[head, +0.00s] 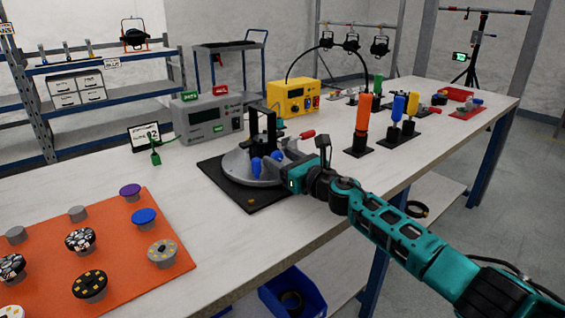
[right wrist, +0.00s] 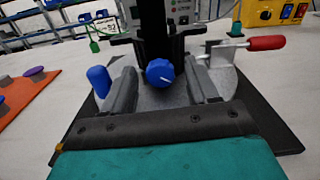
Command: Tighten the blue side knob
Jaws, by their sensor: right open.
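The blue side knob (right wrist: 160,73), round with a white line on its face, sits low on the front of a dark upright clamp fixture (head: 263,131). It also shows in the head view (head: 277,155), partly covered by my gripper. My right gripper (right wrist: 162,82) is open, one finger on each side of the knob, with visible gaps between fingers and knob. A separate blue upright handle (right wrist: 98,80) stands just left of the left finger. The fixture stands on a round grey base (head: 237,164) on a black mat (head: 228,191). My left gripper is not in view.
A red-handled lever (right wrist: 265,43) sticks out at the fixture's right. A grey meter box (head: 208,117) and a yellow box (head: 293,97) stand behind. An orange mat (head: 115,255) with several knobs lies front left. Orange, blue and yellow-handled tools stand to the right.

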